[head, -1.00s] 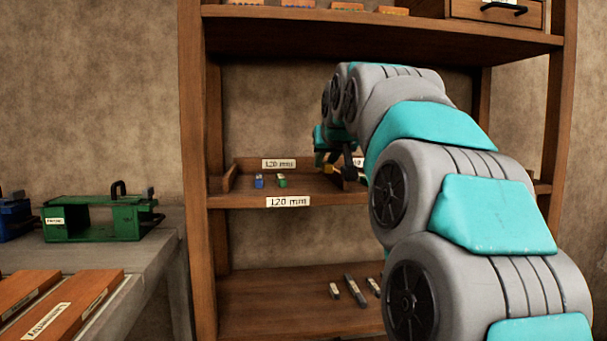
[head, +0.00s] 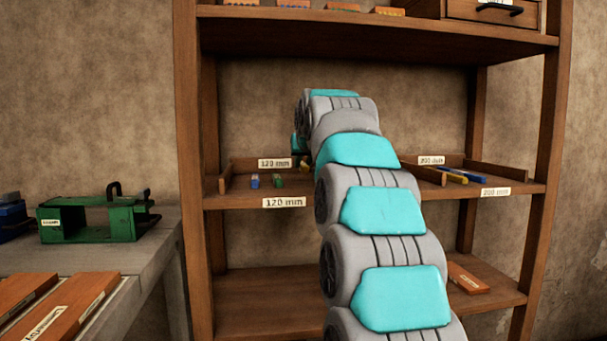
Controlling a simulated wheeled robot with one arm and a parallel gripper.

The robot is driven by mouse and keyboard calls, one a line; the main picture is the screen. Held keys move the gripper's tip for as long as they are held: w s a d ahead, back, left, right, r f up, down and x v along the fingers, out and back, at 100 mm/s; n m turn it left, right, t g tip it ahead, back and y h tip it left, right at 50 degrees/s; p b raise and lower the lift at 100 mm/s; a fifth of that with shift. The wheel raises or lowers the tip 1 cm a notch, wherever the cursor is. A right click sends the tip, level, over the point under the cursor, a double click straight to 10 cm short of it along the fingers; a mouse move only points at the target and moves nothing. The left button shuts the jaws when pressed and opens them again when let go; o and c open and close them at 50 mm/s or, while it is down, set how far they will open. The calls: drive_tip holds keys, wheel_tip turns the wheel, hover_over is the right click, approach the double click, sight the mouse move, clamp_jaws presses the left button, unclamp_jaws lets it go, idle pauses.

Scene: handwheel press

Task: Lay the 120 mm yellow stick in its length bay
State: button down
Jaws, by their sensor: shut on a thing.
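My gripper (head: 301,158) is at the middle shelf, in the right part of the 120 mm bay, largely hidden behind my arm. It is shut on the yellow stick (head: 305,164), of which only a small end shows; whether it touches the shelf I cannot tell. The 120 mm bay (head: 240,167) has one label at its back and one on the shelf edge (head: 284,202). A blue stick (head: 254,182) and a green stick (head: 278,181) lie in it, left of my gripper.
The 200 mm bay (head: 487,172) at right holds another yellow stick (head: 452,175) and a blue stick (head: 470,175). A shelf with a drawer (head: 497,12) is above. A bench with a green fixture (head: 88,219) stands left. My arm hides the middle of the shelf.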

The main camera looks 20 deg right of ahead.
drive_tip(key=shift+f, duration=1.45)
drive_tip(key=shift+f, duration=0.1)
drive_tip(key=c, duration=0.8)
unclamp_jaws()
drive_tip(key=v, duration=1.2)
drive_tip(key=shift+b, duration=0.3)
